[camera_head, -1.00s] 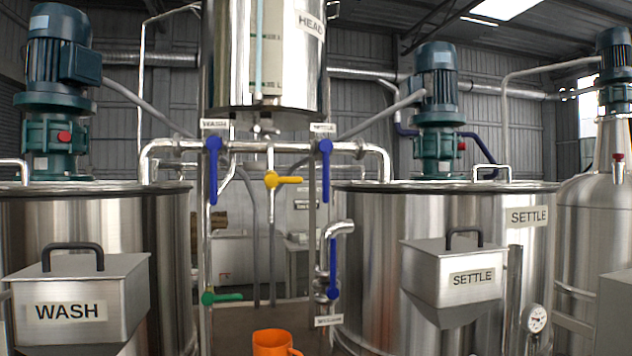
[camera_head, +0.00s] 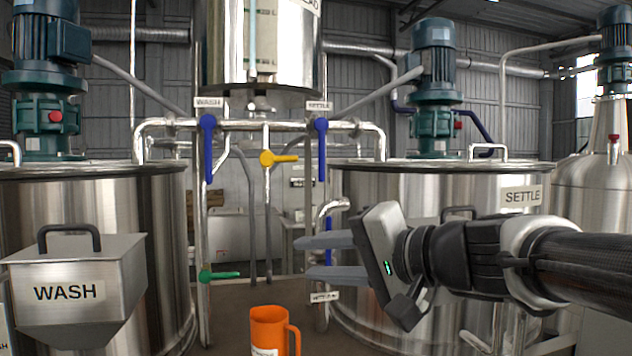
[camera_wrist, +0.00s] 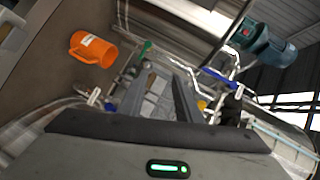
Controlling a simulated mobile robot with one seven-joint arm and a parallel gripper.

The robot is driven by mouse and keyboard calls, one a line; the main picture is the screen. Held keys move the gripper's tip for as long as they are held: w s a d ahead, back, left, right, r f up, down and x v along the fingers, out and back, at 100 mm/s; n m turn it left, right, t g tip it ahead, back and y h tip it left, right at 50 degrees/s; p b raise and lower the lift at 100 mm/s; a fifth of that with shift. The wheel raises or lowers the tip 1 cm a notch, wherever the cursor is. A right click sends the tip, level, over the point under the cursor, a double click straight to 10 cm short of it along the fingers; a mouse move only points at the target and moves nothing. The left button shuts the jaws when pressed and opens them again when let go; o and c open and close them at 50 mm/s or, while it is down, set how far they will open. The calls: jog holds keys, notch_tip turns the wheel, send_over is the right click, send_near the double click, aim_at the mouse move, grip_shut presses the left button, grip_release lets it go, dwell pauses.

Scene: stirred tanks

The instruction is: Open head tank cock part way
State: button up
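The steel head tank (camera_head: 228,50) hangs at the upper middle, above a steel pipe run. A yellow-handled cock (camera_head: 267,158) sits on the centre pipe below it, its lever level and pointing right. A blue lever marked WASH (camera_head: 208,150) and one marked SETTLE (camera_head: 321,150) both hang straight down. Which of these is the head tank cock, no readable label tells. My gripper (camera_head: 308,258) is open and empty, fingers pointing left, lower than the yellow lever and right of it in the picture. In the wrist view, the fingers stand apart, with a bit of yellow (camera_wrist: 202,104) beside them.
An orange jug (camera_head: 266,328) stands below the pipes. A green lever (camera_head: 220,275) is at lower left, and another blue lever (camera_head: 329,238) is partly behind my gripper. The WASH tank (camera_head: 165,240) and SETTLE tank (camera_head: 375,190) flank the gap, with a hopper (camera_head: 80,265) at left.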

aim_at(290, 160)
jog(key=w+d+r+m+t+y, duration=0.1)
jog(key=w+d+r+m+t, duration=0.35)
jog(key=w+r, duration=0.55)
jog(key=shift+t, duration=0.35)
jog(key=p+x, duration=0.1)
jog(key=x, duration=0.4)
jog(key=r+p+x, duration=0.1)
jog(key=x, duration=0.5)
jog(key=s+a+p+x, duration=0.1)
jog(key=p+x, duration=0.1)
jog(key=x, duration=0.4)
jog(key=shift+r, duration=0.25)
grip_shut()
